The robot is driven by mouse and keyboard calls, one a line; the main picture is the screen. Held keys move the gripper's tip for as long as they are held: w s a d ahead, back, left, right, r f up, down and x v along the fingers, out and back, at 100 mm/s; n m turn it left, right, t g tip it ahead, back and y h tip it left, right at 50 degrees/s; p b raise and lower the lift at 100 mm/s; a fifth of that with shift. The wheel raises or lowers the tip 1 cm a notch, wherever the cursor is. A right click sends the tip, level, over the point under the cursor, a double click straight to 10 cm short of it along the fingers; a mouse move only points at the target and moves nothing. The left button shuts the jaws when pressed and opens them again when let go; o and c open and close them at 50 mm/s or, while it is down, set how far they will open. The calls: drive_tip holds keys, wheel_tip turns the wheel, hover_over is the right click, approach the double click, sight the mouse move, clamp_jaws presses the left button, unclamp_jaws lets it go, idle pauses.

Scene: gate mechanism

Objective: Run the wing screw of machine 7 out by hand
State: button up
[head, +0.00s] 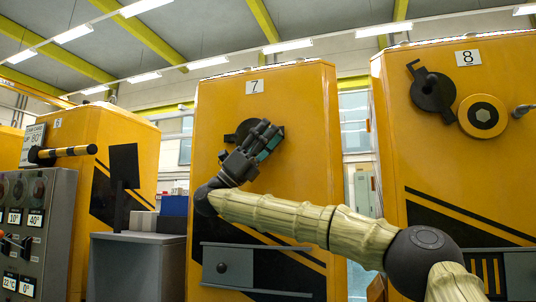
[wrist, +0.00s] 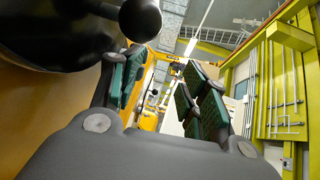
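Machine 7 (head: 310,165) is the tall yellow cabinet in the middle of the head view, with a "7" plate (head: 255,87) near its top. A dark round fitting (head: 243,127) on its front is partly hidden behind my gripper (head: 266,140). In the wrist view a black disc (wrist: 55,25) with a ball-shaped knob (wrist: 140,19) fills the upper left. My gripper (wrist: 160,85) is open there, with a clear gap between its green pads. The knob is near the left finger and not between the pads. I cannot make out a wing shape on the fitting.
Machine 8 (head: 460,150) stands at the right, with a black slotted disc (head: 433,91) and a hex-centred knob (head: 482,116). Machine 6 (head: 110,140) and a grey control panel (head: 40,230) are at the left. A grey plate with a knob (head: 262,270) is low on machine 7.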

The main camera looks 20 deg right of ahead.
drive_tip(key=shift+s+r, duration=0.1)
drive_tip(key=shift+r, duration=0.1)
drive_tip(key=o, duration=0.6)
drive_tip(key=shift+s, duration=0.1)
drive_tip(key=shift+o, duration=0.2)
drive_tip(key=shift+c, duration=0.2)
